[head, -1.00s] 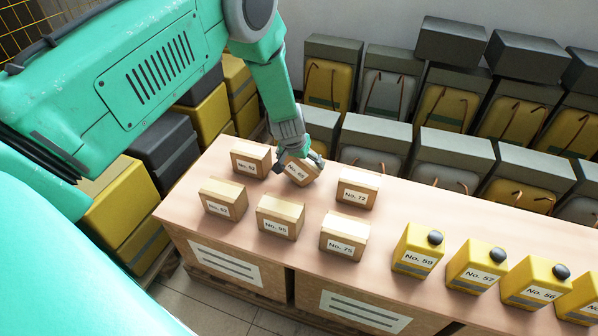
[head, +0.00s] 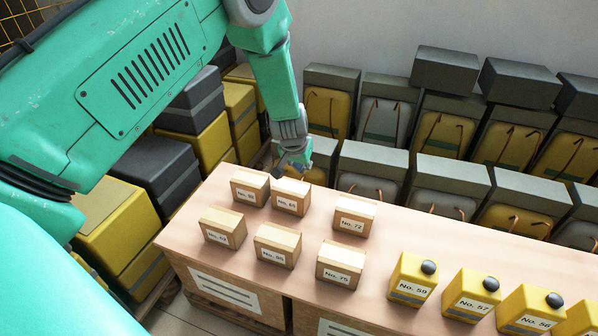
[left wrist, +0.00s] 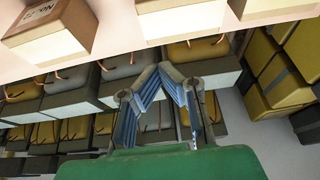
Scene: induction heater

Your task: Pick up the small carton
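Several small brown cartons stand on the bench in the head view. The carton at the back middle (head: 290,197), with a label hard to read, sits flat close beside the back-left carton (head: 250,189). Carton No. 72 (head: 354,219) is to its right. My left gripper (head: 296,168) is above and just behind the back-middle carton, apart from it. In the left wrist view its two fingers (left wrist: 163,70) come together at the tips with nothing between them. My right gripper is not in view.
More cartons stand in the front row, including No. 75 (head: 340,266). Yellow canisters, such as No. 59 (head: 411,279), line the bench's right part. Grey and yellow cases (head: 440,175) stand behind the bench, and stacked boxes (head: 120,225) stand at its left.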

